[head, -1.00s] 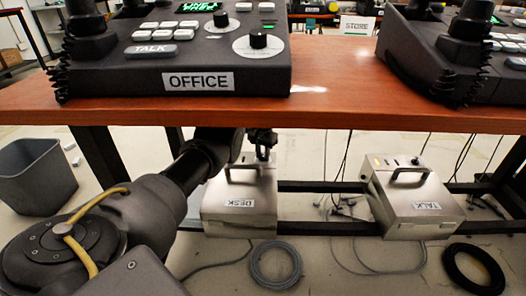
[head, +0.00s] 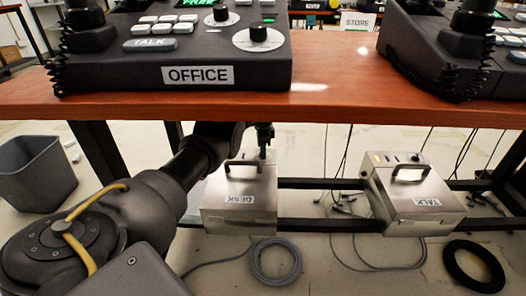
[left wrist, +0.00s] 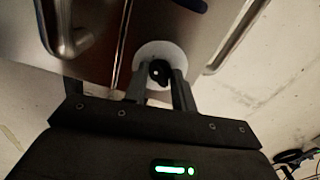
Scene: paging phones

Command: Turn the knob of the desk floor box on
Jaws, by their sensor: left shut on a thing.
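The desk floor box (head: 238,207) is a silver metal box with a label and a dark handle, under the red-brown table. My left gripper (head: 264,150) points down at its back right part; the knob is hidden there in the head view. In the left wrist view, a black knob (left wrist: 159,72) sits on a white round disc (left wrist: 158,50) on the metal top. The fingers of my left gripper (left wrist: 160,84) are shut on the knob, one on each side. My right gripper is in neither view.
The table (head: 330,100) carries the OFFICE console (head: 180,65) above my left arm. A coiled grey cable (head: 274,262) and a black coil (head: 473,266) lie on the floor. A grey bin (head: 32,175) stands left.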

